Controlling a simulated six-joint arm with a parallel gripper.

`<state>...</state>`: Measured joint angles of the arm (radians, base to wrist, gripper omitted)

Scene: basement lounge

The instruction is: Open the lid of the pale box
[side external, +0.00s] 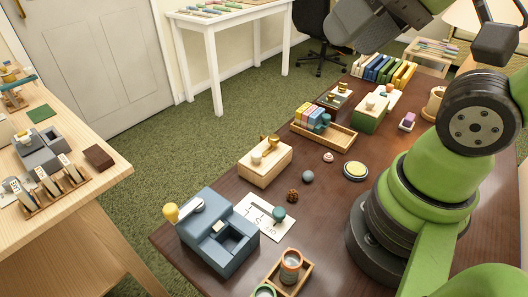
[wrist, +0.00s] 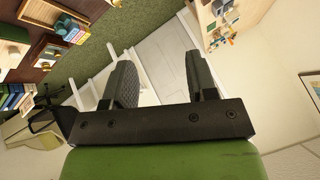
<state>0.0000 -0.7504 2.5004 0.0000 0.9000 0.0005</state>
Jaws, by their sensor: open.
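The pale box (side external: 265,163) is a light wooden box on the dark brown table, near the middle of the side view. Its top looks closed, with a pale round knob and a brass-coloured knob on it. I cannot pick it out surely in the wrist view. My gripper (wrist: 162,78) is open and empty in the wrist view, its two dark fingers wide apart. It points away from the table, toward the door and white side table. In the side view only dark parts of my arm's end show at the top edge, well above and away from the box.
A blue-grey box (side external: 208,232) with a yellow knob stands nearer the camera. A wooden tray (side external: 342,138) with coloured blocks and a green box (side external: 371,114) stand beyond. A small grey ball (side external: 308,176), a pinecone (side external: 293,196) and a yellow disc (side external: 355,171) lie right of the pale box.

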